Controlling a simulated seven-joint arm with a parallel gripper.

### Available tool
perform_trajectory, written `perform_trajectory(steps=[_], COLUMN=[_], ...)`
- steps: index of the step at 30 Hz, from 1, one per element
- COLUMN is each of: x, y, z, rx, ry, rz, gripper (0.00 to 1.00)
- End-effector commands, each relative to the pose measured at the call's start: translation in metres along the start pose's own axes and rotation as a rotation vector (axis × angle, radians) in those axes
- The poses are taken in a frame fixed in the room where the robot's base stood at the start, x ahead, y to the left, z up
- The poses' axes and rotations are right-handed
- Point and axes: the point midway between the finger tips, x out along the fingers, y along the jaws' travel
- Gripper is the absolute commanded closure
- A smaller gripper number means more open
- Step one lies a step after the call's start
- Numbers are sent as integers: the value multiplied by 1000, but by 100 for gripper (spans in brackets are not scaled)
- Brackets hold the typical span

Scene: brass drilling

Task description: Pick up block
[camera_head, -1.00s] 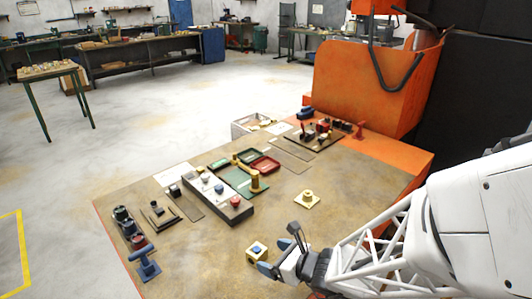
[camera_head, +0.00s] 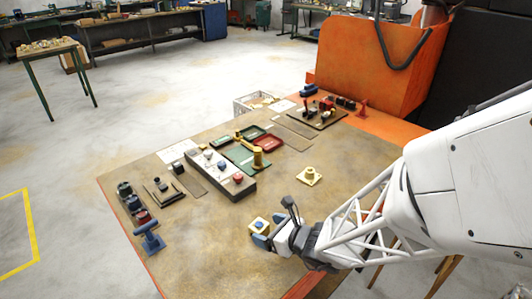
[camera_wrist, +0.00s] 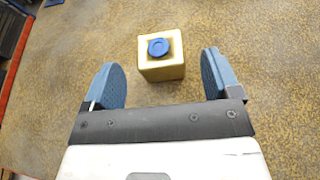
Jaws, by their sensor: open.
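The block (camera_wrist: 161,66) is a pale yellow cube with a round blue disc on its top. In the wrist view it sits on the worn tabletop (camera_wrist: 260,60), just ahead of the gap between my fingertips. My gripper (camera_wrist: 165,78) is open, with a blue pad on each side and nothing between them.
A yellow flanged piece (camera_head: 309,175) stands to the right of the block. A grey button box (camera_head: 222,173) and a blue T-shaped handle (camera_head: 149,238) are to the left. Green and red trays (camera_head: 268,143) lie farther back. The tabletop around the block is clear.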

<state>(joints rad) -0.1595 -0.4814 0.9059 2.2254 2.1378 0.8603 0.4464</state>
Motion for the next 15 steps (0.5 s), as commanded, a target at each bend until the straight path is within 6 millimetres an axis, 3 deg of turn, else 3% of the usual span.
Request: perform_trajectory(steps=[15], x=[10], y=[0], z=[0], rx=[-1], ry=[0], rz=[1], gripper=[17])
